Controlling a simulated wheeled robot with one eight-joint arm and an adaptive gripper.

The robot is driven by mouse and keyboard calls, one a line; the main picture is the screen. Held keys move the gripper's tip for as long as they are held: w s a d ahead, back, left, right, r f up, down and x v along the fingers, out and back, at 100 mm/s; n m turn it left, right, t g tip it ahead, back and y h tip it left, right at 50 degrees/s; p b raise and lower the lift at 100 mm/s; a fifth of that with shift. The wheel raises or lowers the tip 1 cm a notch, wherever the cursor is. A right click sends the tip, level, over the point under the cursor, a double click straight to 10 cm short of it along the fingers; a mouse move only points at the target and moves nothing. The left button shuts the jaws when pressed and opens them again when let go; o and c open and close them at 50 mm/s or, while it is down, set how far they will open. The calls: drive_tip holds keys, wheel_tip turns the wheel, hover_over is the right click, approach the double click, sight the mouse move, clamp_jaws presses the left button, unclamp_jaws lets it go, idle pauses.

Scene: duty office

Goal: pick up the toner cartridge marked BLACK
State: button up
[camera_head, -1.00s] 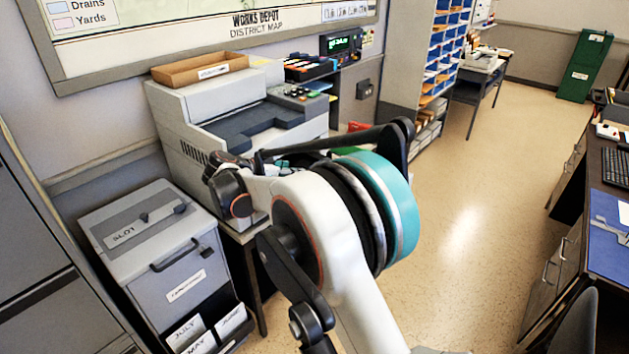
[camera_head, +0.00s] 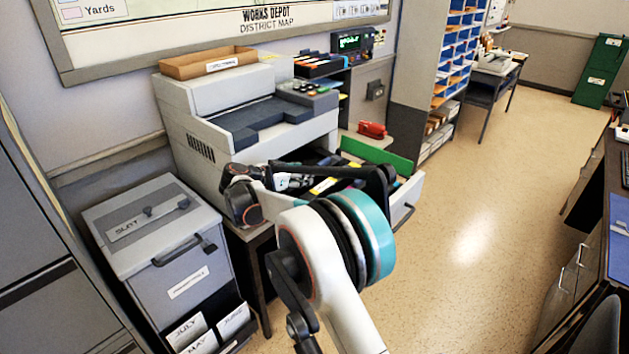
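No label reading BLACK can be made out, so I cannot tell which thing is the BLACK toner cartridge. The grey printer (camera_head: 209,116) stands against the wall with its front open on a dark bay. An open drawer or tray (camera_head: 411,196) juts from its right side, beside an upright green panel (camera_head: 377,155). Inside the bay, a dark item with a yellow patch (camera_head: 324,186) shows partly behind my arm. The dark end of my arm (camera_head: 238,180) is in front of the printer's lower front. My arm hides much of the bay. The gripper's fingers cannot be made out.
A dark tray with coloured pieces (camera_head: 318,65) sits on a stand behind the printer. A red object (camera_head: 372,130) lies on a ledge right of the printer. A grey slotted cabinet (camera_head: 150,228) stands left. A desk (camera_head: 596,210) is right. The floor between is clear.

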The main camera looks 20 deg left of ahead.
drive_tip(key=b+x, duration=0.2)
drive_tip(key=x, duration=0.3)
drive_tip(key=shift+a, duration=0.1)
drive_tip(key=shift+r, duration=0.15)
clamp_jaws()
